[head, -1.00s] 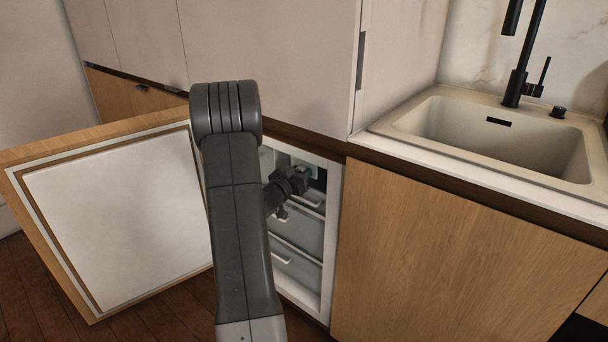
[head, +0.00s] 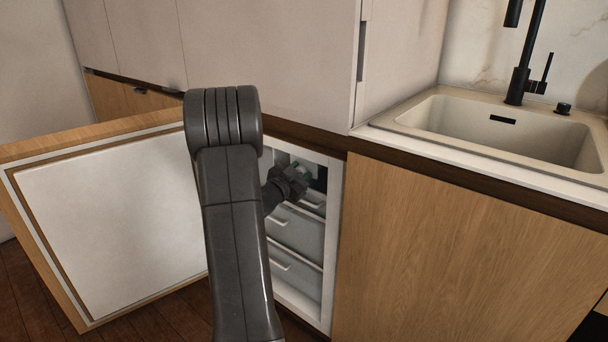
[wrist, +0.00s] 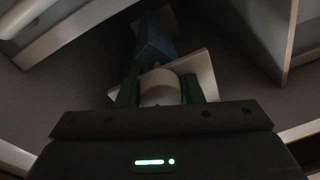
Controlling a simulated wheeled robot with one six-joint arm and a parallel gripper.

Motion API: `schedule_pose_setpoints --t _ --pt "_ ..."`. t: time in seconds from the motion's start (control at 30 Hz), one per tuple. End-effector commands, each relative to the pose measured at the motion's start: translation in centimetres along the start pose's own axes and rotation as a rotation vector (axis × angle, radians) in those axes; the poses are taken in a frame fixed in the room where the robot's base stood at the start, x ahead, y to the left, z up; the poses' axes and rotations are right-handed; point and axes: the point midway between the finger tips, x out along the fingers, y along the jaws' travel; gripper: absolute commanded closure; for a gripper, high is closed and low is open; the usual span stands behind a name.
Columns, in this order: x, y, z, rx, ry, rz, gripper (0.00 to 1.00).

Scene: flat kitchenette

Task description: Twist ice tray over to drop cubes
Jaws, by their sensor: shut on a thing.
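My gripper (head: 302,170) reaches into the top of the open freezer compartment, above the drawers. In the wrist view its green fingertips (wrist: 160,92) are shut on a rounded off-white knob (wrist: 160,85), one finger on each side. Just beyond the knob is a dark blue block-like part (wrist: 154,43), which may belong to the ice tray. A pale flat plate (wrist: 205,72) sits tilted behind the knob. The tray's inside and any cubes cannot be made out; the compartment is dim, and my arm hides part of it in the head view.
White freezer drawers (head: 297,230) are stacked below my gripper. The freezer door (head: 115,215) stands wide open at left. A wooden cabinet front (head: 450,250) is close on the right, with the sink (head: 490,130) above it. Compartment walls (wrist: 268,30) lie near the gripper.

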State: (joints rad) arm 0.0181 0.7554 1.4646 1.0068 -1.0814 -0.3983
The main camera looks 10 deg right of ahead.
Motion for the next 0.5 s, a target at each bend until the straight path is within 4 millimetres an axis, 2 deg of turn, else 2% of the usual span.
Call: schedule_pose_setpoints --t 0.5 --pt "-0.06 -0.01 0.18 0.259 0.019 0.016 0.9"
